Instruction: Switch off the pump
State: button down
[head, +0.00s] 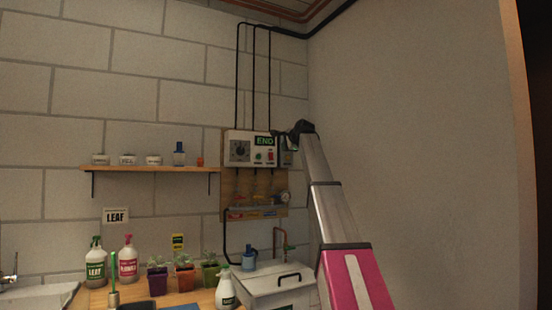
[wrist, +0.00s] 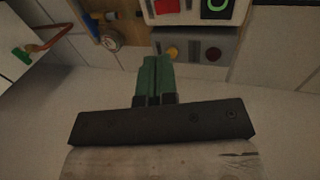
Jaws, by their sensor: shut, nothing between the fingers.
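A pale control box (head: 238,150) with a dark dial and a lit green END display (head: 264,141) is fixed to the wall. Small red and green parts show under the display. A grey box (head: 286,158) adjoins its right side, partly hidden by my gripper (head: 292,136). No pump label is readable.
A wooden board (head: 228,184) with pipes and a gauge (head: 283,197) hangs under the control box. A shelf (head: 150,168) with small jars is to the left. Below are seedling pots (head: 184,276), spray bottles (head: 96,262) and a grey lidded tank (head: 265,282). The right wall is bare.

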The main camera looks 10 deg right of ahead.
aim_at(271, 159)
jog(key=x, duration=1.3)
jog(key=shift+w+a, duration=0.15)
jog(key=shift+w+a+f, duration=0.1)
jog(key=shift+w, duration=0.25)
jog(key=shift+f, duration=0.1)
jog(key=shift+w+a+f+t, duration=0.1)
jog(key=shift+t, duration=0.2)
jog(key=s+d, duration=0.4)
jog(key=s, duration=0.9)
jog(key=shift+s+d, duration=0.15)
jog(key=shift+d, duration=0.05)
